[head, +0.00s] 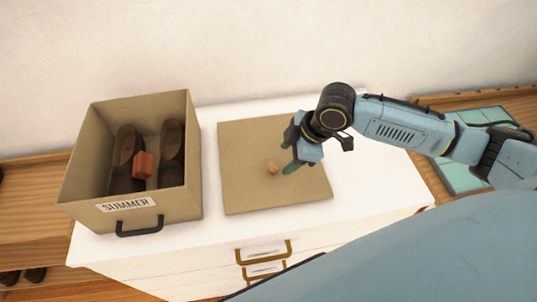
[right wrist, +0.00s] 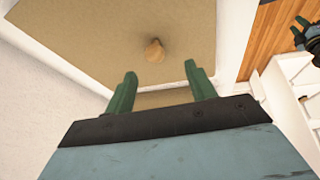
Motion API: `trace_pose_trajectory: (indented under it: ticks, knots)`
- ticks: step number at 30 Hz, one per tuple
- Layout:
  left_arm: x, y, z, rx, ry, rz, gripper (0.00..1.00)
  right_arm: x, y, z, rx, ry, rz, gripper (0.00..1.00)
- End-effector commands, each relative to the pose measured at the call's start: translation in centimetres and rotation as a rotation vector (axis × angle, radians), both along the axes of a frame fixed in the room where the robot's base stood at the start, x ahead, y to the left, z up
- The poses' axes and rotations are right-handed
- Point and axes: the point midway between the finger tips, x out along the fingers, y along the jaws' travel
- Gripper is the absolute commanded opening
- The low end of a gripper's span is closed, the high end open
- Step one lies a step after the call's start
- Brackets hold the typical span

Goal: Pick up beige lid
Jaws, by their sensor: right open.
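The beige lid (head: 245,185) lies flat on the white dresser, right of the box, with a small round wooden knob (head: 273,168) near its middle. In the right wrist view the lid (right wrist: 95,35) fills the upper part and its knob (right wrist: 155,50) shows just beyond the fingertips. My right gripper (head: 291,160) hangs over the lid, right beside the knob. In the right wrist view its green fingers (right wrist: 160,78) are apart with nothing between them. The knob appears clear of both fingers.
An open beige box (head: 85,180) labelled SUMMER stands left of the lid, holding brown shoes (head: 172,150) and a reddish block (head: 143,165). The white dresser top (head: 375,185) is clear right of the lid. A wall (head: 230,45) rises behind.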

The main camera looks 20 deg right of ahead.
Motion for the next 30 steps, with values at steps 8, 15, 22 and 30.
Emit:
trace_pose_trajectory:
  ticks: [8, 15, 22, 30]
  knots:
    - [0.0, 0.0, 0.0, 0.0, -0.001, 0.0, 0.36, 0.8, 0.8, -2.3, 0.0, 0.0, 0.0, 0.55]
    - [2.5, -0.2, 0.4, -0.005, -0.041, -0.001, 0.36, 2.3, 1.5, -4.9, 0.002, 0.001, -0.002, 0.55]
    - [1.9, -0.1, 0.3, -0.004, -0.031, -0.001, 0.36, 2.8, 2.0, -6.8, 0.0, -0.002, -0.001, 0.55]
    - [1.0, 0.0, 0.2, -0.001, -0.016, -0.001, 0.36, 2.8, 2.0, -6.8, -0.001, -0.002, -0.001, 0.46]
